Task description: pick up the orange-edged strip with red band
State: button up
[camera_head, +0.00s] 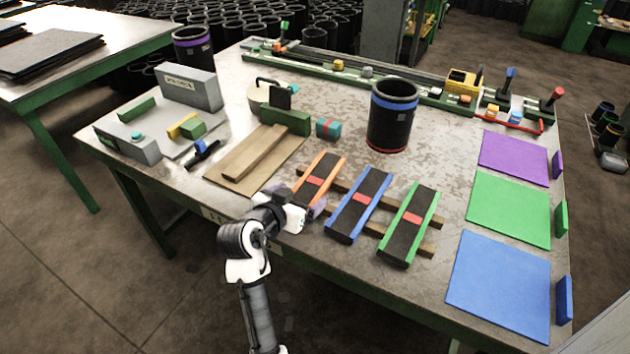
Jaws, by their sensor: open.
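The orange-edged strip (325,167) is black with orange long edges and a red band across its middle. It lies tilted away from me on wooden slats, the leftmost of three such strips. My gripper (312,208) is open at the near end of this strip, at the table's front edge. My gripper and wrist cover part of the strip's near end. I cannot tell whether the fingers touch it.
A blue-edged strip (345,222) and a green-edged strip (396,245) lie to the right on the same wooden slats (376,229). A wooden board (230,178) lies left. A black cylinder (391,130) with a blue band stands behind. Coloured mats lie at the right.

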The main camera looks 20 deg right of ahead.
aim_at(307, 197)
jog(key=p+x, duration=0.2)
jog(key=x, duration=0.3)
jog(key=shift+w+f, duration=0.1)
jog(key=shift+w, duration=0.05)
jog(key=c, duration=1)
jog(key=shift+c, duration=0.4)
